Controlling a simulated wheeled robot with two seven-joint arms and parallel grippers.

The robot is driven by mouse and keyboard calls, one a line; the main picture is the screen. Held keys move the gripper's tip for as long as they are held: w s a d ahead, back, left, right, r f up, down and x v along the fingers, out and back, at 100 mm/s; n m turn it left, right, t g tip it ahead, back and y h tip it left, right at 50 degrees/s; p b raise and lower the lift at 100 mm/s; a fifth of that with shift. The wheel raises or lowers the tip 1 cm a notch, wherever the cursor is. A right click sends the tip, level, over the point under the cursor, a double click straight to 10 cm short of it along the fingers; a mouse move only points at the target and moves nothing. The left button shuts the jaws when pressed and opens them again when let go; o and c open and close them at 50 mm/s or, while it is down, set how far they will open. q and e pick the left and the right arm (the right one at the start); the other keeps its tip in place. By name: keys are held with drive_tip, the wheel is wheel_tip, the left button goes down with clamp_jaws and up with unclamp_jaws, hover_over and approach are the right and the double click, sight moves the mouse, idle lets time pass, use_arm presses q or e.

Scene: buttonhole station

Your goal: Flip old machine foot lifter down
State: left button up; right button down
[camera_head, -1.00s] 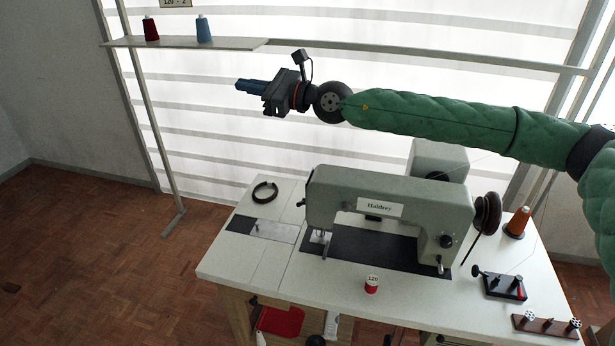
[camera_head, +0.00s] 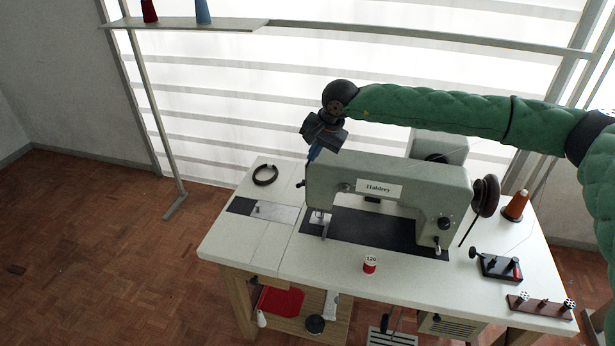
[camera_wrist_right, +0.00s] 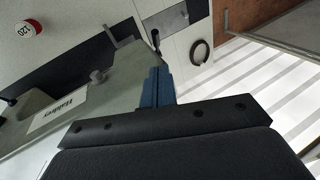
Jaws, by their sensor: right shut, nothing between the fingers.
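The old machine is the grey-green sewing machine labelled Haldrey (camera_head: 430,190) on the white table. A small dark lever (camera_head: 299,184) sticks out at the left end of its head, perhaps the foot lifter; whether it is up or down I cannot tell. The needle and presser foot area (camera_head: 321,220) is below the head. My right gripper (camera_head: 314,153) is above and behind the head's left end, blue fingers pointing down, shut and empty. In the right wrist view, its blue fingers (camera_wrist_right: 157,86) appear beside the machine's head (camera_wrist_right: 115,85). My left gripper is out of view.
A black ring (camera_head: 265,175) lies on the white table (camera_head: 225,245) at the left. A red spool marked 120 (camera_head: 370,265) stands in front of the machine. An orange thread cone (camera_head: 516,206) and small fixtures (camera_head: 497,266) sit at the right.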

sight(301, 184)
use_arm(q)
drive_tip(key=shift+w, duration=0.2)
use_arm(e)
drive_tip(key=shift+s+d+f+n+h, duration=0.2)
drive_tip(key=shift+d+n+h, duration=0.15)
drive_tip(key=shift+n, duration=0.45)
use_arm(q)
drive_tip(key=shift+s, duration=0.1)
use_arm(e)
drive_tip(key=shift+f, duration=0.1)
